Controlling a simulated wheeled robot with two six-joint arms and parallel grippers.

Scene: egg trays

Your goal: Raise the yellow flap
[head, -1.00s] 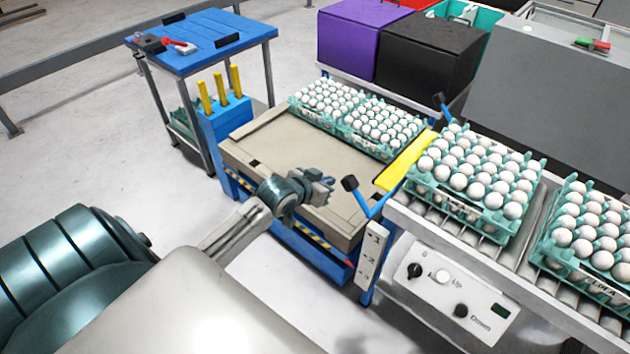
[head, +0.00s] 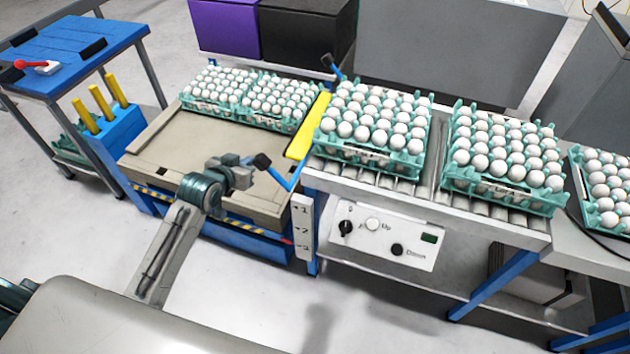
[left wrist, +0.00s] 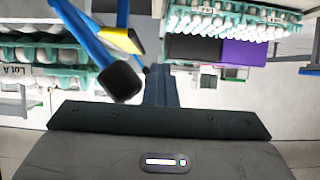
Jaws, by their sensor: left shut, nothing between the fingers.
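The yellow flap (head: 308,128) is a narrow strip between the beige lift platform and the roller conveyor, and it looks like it lies flat or nearly so. A blue bent lever (head: 284,178) with a black knob (head: 262,161) stands at its near end. My left gripper (head: 246,171) is shut and empty, just left of the knob; I cannot tell if they touch. In the left wrist view, the knob (left wrist: 121,83), the blue lever (left wrist: 85,35) and part of the yellow flap (left wrist: 122,40) show ahead of my gripper. My right gripper is out of view.
Egg trays stand on the platform's (head: 165,150) far side and on the roller conveyor (head: 437,195). A control panel (head: 385,235) is on the conveyor's front. A blue cart (head: 70,45) stands left. The floor in front is clear.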

